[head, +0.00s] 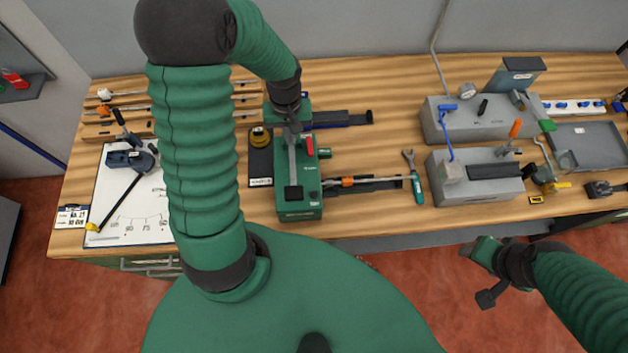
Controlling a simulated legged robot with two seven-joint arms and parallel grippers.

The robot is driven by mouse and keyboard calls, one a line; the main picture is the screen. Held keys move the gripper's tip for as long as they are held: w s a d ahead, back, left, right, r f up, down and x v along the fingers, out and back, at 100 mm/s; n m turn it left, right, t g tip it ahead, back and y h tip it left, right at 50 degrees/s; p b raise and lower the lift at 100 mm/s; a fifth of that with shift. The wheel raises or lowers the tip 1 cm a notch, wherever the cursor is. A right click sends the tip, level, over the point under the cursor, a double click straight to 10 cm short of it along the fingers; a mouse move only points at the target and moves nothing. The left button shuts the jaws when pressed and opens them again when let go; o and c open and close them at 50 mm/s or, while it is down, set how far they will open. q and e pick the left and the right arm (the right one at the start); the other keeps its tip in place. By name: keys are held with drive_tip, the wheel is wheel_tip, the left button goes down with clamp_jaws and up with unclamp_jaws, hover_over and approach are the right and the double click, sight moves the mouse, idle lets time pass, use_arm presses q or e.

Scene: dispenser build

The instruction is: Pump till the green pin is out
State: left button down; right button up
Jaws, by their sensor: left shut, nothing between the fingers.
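A green dispenser box (298,208) stands on the wooden bench, with a grey bar (292,162) along its top and a red piece (310,146) at its upper right. A small green stub (325,153) shows at the box's right side; I cannot tell whether it is the green pin. My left gripper (293,130) is shut at the far end of the grey bar, pointing down. Nothing shows between its fingers, and I cannot tell whether it touches the bar. My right gripper (482,262) hangs over the red floor in front of the bench, away from the box; its finger state is unclear.
A rod with an orange band (347,182) lies right of the box, beside a green-handled wrench (413,178). Grey fixtures (478,190) fill the right of the bench. A white chart (130,222) with a blue tool (130,158) lies left.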

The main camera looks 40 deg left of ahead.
use_arm(q)
drive_tip(key=shift+f, duration=0.4)
drive_tip(key=shift+s+d, duration=0.1)
use_arm(e)
drive_tip(key=shift+s+d+f, duration=0.15)
drive_tip(key=shift+f, duration=0.15)
